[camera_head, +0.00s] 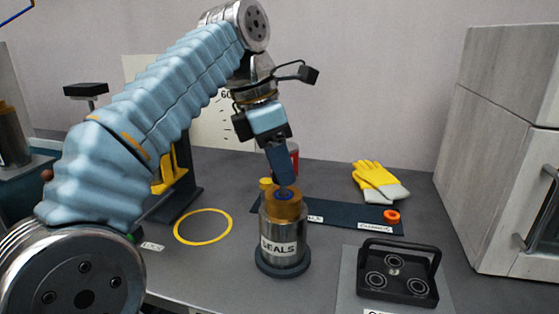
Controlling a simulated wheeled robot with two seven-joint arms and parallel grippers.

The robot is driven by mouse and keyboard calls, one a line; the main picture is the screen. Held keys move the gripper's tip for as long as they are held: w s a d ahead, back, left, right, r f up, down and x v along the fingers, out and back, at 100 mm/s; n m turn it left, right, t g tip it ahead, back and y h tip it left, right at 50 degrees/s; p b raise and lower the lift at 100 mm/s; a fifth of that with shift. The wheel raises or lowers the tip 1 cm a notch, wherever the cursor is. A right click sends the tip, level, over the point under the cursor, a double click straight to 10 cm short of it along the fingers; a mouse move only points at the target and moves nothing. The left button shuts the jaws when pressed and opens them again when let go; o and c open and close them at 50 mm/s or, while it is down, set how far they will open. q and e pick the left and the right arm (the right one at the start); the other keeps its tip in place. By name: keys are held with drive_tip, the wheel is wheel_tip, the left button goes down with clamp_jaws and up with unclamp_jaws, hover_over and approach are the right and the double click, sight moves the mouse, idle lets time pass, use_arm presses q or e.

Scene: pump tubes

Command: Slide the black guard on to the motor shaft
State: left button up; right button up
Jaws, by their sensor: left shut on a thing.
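My left gripper (284,184) points down, with its dark blue fingers at the brass-coloured top (283,207) of a metal canister (283,235) labelled SEALS. It is shut on a small blue part (285,195) at the canister's top; the fingers hide much of that part. I cannot tell whether the part is clear of the canister. I cannot make out for certain which thing is the black guard or the motor shaft. A black and yellow stand (186,185) is partly behind my left arm. My right gripper is not in view.
A black handled tray (431,297) with ring-shaped parts stands at the front right. A yellow circle (178,231) marks clear table left of the canister. A grey cabinet (470,150) bounds the right.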

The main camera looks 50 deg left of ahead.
use_arm(q)
drive_tip(key=shift+f+b, duration=0.45)
drive_tip(key=shift+f, duration=0.3)
drive_tip(key=o, duration=1.1)
drive_tip(key=p+v, duration=0.3)
drive_tip(key=v, duration=0.4)
drive_tip(key=shift+r, duration=0.25)
